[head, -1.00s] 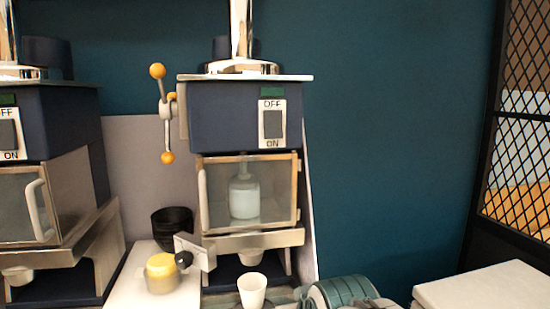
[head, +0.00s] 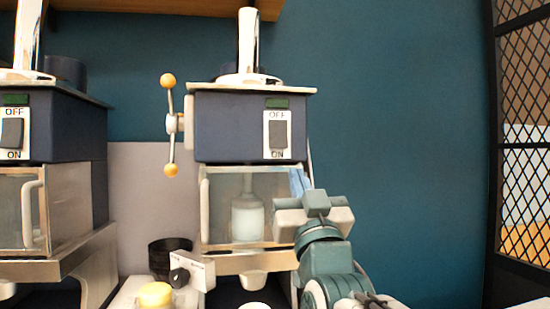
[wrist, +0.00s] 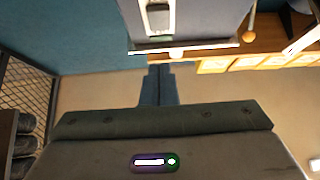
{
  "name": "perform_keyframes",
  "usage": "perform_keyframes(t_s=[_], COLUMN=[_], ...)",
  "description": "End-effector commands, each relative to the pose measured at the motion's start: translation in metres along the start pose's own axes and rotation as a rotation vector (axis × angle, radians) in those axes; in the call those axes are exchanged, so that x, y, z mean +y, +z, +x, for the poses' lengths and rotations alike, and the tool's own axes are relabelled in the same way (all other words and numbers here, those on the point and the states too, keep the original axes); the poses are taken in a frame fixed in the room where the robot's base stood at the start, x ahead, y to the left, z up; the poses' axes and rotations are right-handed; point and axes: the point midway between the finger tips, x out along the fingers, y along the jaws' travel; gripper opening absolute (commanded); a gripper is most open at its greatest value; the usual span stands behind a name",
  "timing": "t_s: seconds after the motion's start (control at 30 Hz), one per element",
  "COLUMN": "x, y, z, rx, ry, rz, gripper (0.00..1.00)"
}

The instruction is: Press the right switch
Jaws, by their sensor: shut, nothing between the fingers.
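The right switch (head: 277,135) is a grey rocker on a white plate marked OFF above and ON below. It sits on the dark blue front of the right machine (head: 228,128), under a small green display. My gripper (head: 300,182) is shut and empty, below and slightly right of the switch, in front of the machine's glass door. In the wrist view the blue fingers (wrist: 158,85) are together, apart from the switch.
A left machine (head: 65,125) has a similar switch (head: 12,134). A lever with yellow knobs (head: 168,81) is on the right machine's left side. A white cup (head: 254,305), black bowls (head: 170,258) and a yellow-topped item (head: 155,294) are below. The space right of the machine is clear.

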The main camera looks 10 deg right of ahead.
Motion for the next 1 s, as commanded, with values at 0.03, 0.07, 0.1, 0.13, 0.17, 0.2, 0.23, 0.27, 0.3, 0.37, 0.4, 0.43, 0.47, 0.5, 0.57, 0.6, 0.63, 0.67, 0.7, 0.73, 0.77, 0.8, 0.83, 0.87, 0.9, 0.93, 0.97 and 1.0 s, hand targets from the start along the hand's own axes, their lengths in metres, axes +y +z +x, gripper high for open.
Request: perform_keyframes(t_s=[0.03,0.07,0.1,0.13,0.17,0.2,0.23,0.27,0.3,0.37,0.4,0.43,0.47,0.5,0.57,0.6,0.63,0.67,0.7,0.73,0.77,0.8,0.83,0.87,0.9,0.93,0.97,1.0], x=[0.000,0.000,0.000,0.000,0.000,0.000,0.000,0.000,0.000,0.000,0.000,0.000,-0.001,-0.001,-0.001,-0.001,-0.001,0.000,0.000,0.000,-0.001,-0.001,-0.001,-0.001,-0.001,-0.001,-0.001,0.000], y=[0.000,0.000,0.000,0.000,0.000,0.000,0.000,0.000,-0.001,-0.001,-0.001,-0.001,-0.001,-0.001,-0.001,-0.002,-0.002,-0.002,-0.001,-0.001,-0.002,-0.001,-0.001,0.003,0.008,0.011,0.014,0.017], z=[0.000,0.000,0.000,0.000,0.000,0.001,0.002,0.004,0.007,0.013,0.019,0.024,0.029,0.037,0.050,0.058,0.064,0.071,0.079,0.085,0.091,0.099,0.105,0.108,0.111,0.113,0.115,0.118], rx=[-0.001,-0.001,-0.002,-0.002,-0.002,-0.002,-0.003,-0.003,-0.003,-0.003,-0.004,-0.005,-0.004,-0.005,-0.005,-0.005,-0.006,-0.005,-0.006,-0.006,-0.006,-0.006,-0.006,-0.008,-0.007,-0.007,-0.008,-0.007], ry=[0.000,0.000,0.000,0.000,0.000,0.000,0.000,0.000,-0.001,-0.001,-0.001,-0.001,-0.001,-0.001,-0.001,-0.001,-0.001,-0.001,-0.001,-0.001,-0.001,-0.001,-0.002,-0.002,-0.001,-0.001,-0.001,-0.001], rz=[0.000,0.000,0.000,0.000,0.000,0.000,0.000,0.000,0.000,0.000,0.000,0.000,0.000,0.000,-0.001,-0.001,-0.001,-0.001,-0.002,-0.002,-0.001,-0.001,-0.001,0.000,0.000,0.000,0.000,-0.001], gripper=[0.00,0.00,0.00,0.00,0.00,0.00,0.00,0.00,0.00,0.00,0.00,0.00,0.00,0.00,0.00,0.00,0.00,0.00,0.00,0.00,0.00,0.00,0.00,0.00,0.00,0.00,0.00,0.00])
